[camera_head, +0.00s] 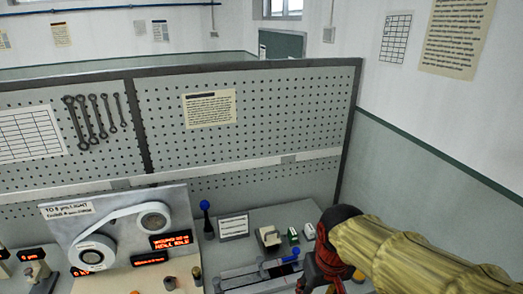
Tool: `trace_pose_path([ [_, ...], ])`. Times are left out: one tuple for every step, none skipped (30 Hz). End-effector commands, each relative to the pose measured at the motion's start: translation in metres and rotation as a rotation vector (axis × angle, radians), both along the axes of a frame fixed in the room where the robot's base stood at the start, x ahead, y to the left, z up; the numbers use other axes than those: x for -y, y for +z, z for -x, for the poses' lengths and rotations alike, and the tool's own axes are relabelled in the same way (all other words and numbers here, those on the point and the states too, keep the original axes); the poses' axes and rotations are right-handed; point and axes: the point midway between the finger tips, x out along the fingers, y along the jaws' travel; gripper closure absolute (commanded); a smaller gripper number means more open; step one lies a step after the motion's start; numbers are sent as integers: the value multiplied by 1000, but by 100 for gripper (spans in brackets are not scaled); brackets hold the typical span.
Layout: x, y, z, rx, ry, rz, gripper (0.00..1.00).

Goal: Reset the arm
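My arm (425,255), in a yellowish ribbed sleeve, reaches in from the lower right corner. Its dark and red end, with my gripper (312,280), is low over the right part of the bench, near the bottom edge of the view. The fingers are small, dark and partly cut off, so I cannot tell whether they are open or shut. I see nothing clearly held.
A winding machine (125,235) with two white reels and red displays stands at the left. A blue-knobbed lever (206,215), a small sign (233,226) and small boxes (268,237) stand on the bench. A pegboard (245,120) closes off the back.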

Motion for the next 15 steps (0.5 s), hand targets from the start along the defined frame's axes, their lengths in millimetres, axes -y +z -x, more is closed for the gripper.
trace_pose_path([
  [7,0,15,26,-18,-8,57],
  [11,1,22,40,-27,-12,57],
  [15,1,33,57,-39,-17,57],
  [18,1,40,71,-47,-20,57],
  [22,1,48,84,-56,-22,57],
  [26,2,58,103,-67,-27,57],
  [29,2,64,118,-76,-29,57],
  [32,2,71,132,-84,-31,57],
  [36,4,78,154,-96,-34,57],
  [38,4,84,171,-103,-35,57],
  [41,6,87,189,-111,-38,57],
  [44,9,92,212,-120,-39,57],
  [46,12,94,230,-128,-40,57],
  [48,16,95,249,-134,-41,57],
  [50,22,96,275,-141,-43,57],
])
